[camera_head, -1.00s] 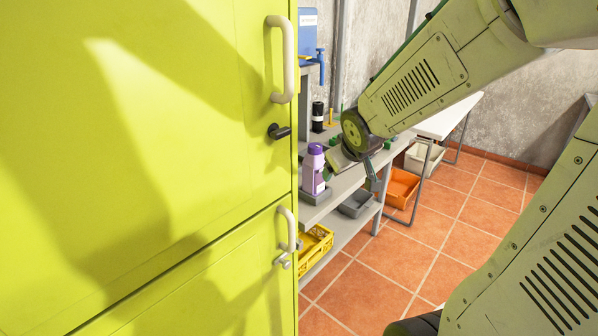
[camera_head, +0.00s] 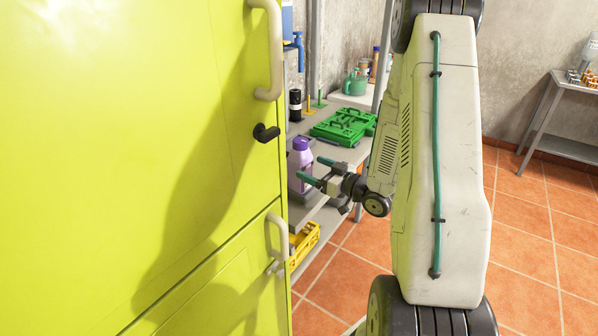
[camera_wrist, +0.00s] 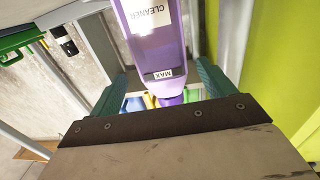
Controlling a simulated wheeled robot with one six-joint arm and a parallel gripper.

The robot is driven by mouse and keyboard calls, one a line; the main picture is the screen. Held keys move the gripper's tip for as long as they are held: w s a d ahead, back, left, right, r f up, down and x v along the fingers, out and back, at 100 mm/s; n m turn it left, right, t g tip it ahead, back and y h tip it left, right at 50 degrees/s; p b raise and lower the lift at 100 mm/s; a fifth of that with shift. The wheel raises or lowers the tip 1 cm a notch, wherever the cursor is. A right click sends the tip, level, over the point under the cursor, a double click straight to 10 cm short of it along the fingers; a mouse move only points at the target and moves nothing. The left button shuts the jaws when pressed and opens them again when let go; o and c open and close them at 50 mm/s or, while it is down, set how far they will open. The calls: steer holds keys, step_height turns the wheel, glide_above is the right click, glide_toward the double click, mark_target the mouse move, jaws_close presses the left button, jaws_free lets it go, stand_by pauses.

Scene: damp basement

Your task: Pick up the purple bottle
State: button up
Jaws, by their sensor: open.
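The purple bottle (camera_head: 300,165) with a darker purple cap stands upright on a grey shelf unit (camera_head: 307,204), just beyond the edge of the green cabinet. My gripper (camera_head: 311,169) is open beside it in the head view, its teal fingers pointing at the bottle from the right. In the wrist view the bottle (camera_wrist: 155,42) appears upside down, with a white "CLEANER" label. There it shows between the two spread fingers of my gripper (camera_wrist: 165,76). I cannot tell whether either finger touches it. Its far side is hidden.
The tall yellow-green cabinet (camera_head: 120,150) with protruding handles stands close on the left. A black bottle (camera_head: 295,105) and a green toolbox (camera_head: 344,126) are on the shelf behind. A yellow crate (camera_head: 303,243) sits below. Tiled floor is open on the right.

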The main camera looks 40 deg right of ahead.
mark_target(295, 160)
steer(key=x, duration=0.7)
steer(key=shift+w+a, duration=0.1)
steer(key=shift+a, duration=0.15)
steer(key=c, duration=1.2)
steer(key=shift+c, duration=0.5)
steer(key=shift+r, duration=0.1)
